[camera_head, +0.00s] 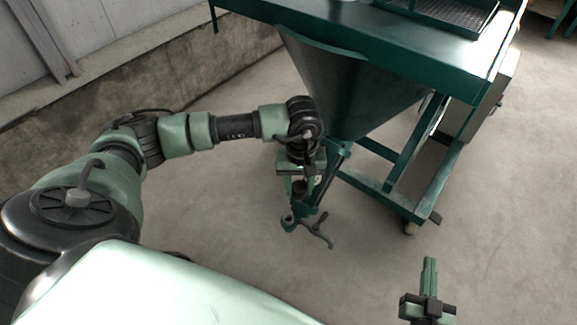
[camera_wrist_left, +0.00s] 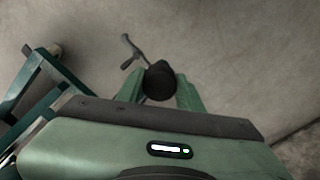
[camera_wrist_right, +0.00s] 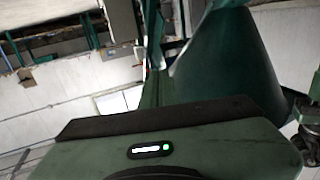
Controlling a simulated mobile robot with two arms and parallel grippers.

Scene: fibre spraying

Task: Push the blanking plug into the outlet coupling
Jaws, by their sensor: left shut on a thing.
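My left gripper (camera_head: 302,184) is shut on the dark blanking plug (camera_head: 299,188). In the left wrist view the plug (camera_wrist_left: 159,80) is a round black piece between the two green fingers. My right gripper (camera_head: 429,272) appears shut and empty, away from the coupling.
The green conical hopper (camera_head: 345,85) stands over the outlet under a green machine top (camera_head: 400,45). Its frame leg (camera_head: 375,197) and caster (camera_head: 410,228) stand right of the coupling. A wall (camera_head: 105,115) runs at left. The concrete floor in front is clear.

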